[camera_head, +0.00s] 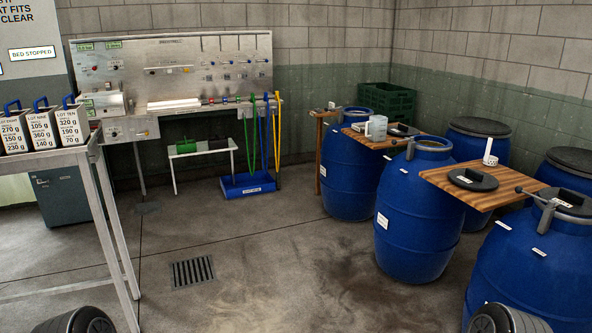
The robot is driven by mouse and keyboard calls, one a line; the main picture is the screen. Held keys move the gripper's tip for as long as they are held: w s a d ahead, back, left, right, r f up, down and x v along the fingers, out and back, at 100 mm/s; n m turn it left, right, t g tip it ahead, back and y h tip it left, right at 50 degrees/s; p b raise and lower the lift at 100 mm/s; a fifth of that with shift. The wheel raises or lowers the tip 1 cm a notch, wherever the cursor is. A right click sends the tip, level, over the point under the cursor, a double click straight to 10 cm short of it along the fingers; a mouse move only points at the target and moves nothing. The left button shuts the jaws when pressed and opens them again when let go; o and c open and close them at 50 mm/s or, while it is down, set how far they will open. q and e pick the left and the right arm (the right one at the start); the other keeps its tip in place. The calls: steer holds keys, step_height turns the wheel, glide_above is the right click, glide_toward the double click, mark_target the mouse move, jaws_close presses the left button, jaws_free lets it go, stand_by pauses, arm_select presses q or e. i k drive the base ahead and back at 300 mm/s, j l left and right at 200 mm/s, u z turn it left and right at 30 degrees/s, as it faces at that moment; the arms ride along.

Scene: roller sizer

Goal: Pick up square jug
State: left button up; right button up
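A pale grey, square-sided jug (376,128) stands upright on a wooden board (359,137) among the blue barrels at the back right. A handle shows at its left side. A dark flat item lies beside it on the right. Neither of my grippers is in view. Only dark rounded parts of my arms show at the bottom left and bottom right edges, far from the jug.
Several blue barrels (420,215) fill the right side. A metal table (40,163) with labelled containers stands left. The middle floor is clear around a drain (193,272).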

mark_target(377, 127)
steer(key=i+j, duration=0.1)
steer(key=i, duration=1)
steer(key=i+j, duration=0.1)
steer(key=i, duration=1.05)
steer(key=i+j+z, duration=0.1)
steer(key=i+z, duration=0.35)
steer(key=i+j+z, duration=0.25)
steer(key=i+z, duration=0.15)
steer(key=i+j+z, duration=0.65)
steer(key=j+z, duration=0.25)
steer(key=i+j+z, duration=0.2)
steer(key=j, duration=0.15)
steer(key=j+z, duration=0.2)
steer(key=i+j+z, duration=0.2)
steer(key=j, duration=0.3)
steer(key=k, duration=0.1)
